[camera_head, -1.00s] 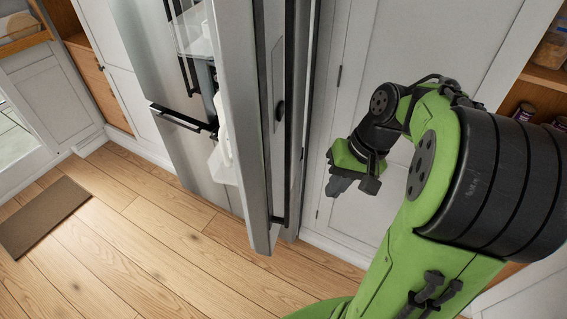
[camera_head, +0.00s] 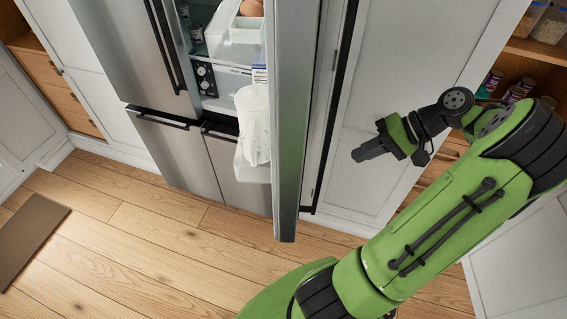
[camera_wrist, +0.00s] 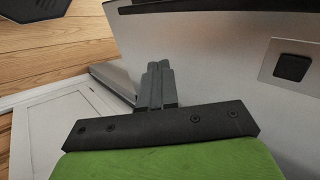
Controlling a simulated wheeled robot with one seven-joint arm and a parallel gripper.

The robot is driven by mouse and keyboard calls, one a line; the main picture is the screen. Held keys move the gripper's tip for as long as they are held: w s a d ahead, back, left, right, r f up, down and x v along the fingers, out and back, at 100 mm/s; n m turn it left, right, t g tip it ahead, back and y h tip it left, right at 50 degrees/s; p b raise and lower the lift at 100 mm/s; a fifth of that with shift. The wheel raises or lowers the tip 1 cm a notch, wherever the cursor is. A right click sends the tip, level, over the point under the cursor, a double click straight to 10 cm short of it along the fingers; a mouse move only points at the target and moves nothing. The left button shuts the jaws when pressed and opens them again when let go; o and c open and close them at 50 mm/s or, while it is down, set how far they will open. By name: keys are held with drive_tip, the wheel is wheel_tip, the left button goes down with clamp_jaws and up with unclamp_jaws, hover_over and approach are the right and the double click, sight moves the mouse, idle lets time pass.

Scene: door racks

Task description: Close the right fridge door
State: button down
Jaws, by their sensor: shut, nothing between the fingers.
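The right fridge door (camera_head: 291,140) stands open in the head view, seen nearly edge-on, with shelves and a white jug (camera_head: 253,122) visible to its left. My gripper (camera_head: 357,155) is to the right of this door, on its outer side, with its fingers pointing left toward it. A gap shows between the fingertips and the door's edge in the head view. In the wrist view my gripper (camera_wrist: 157,68) has its two grey fingers together with nothing between them. A large grey panel (camera_wrist: 215,50), apparently the door's outer face, fills the right of that view.
The left fridge door (camera_head: 120,60) is shut, with lower drawers (camera_head: 175,155) beneath. White cabinet panels (camera_head: 390,70) stand behind my gripper, and open shelves with jars (camera_head: 515,92) are at the right. The wooden floor (camera_head: 130,240) is clear apart from a brown mat (camera_head: 28,235).

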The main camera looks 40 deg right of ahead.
drive_tip(key=w+a+r+b+x, duration=0.1)
drive_tip(key=b+x, duration=0.3)
drive_tip(key=x, duration=0.8)
drive_tip(key=shift+w+a, duration=0.2)
drive_tip(key=shift+a, duration=0.15)
drive_tip(key=shift+w+a+r, duration=0.1)
drive_tip(key=shift+a+r, duration=0.05)
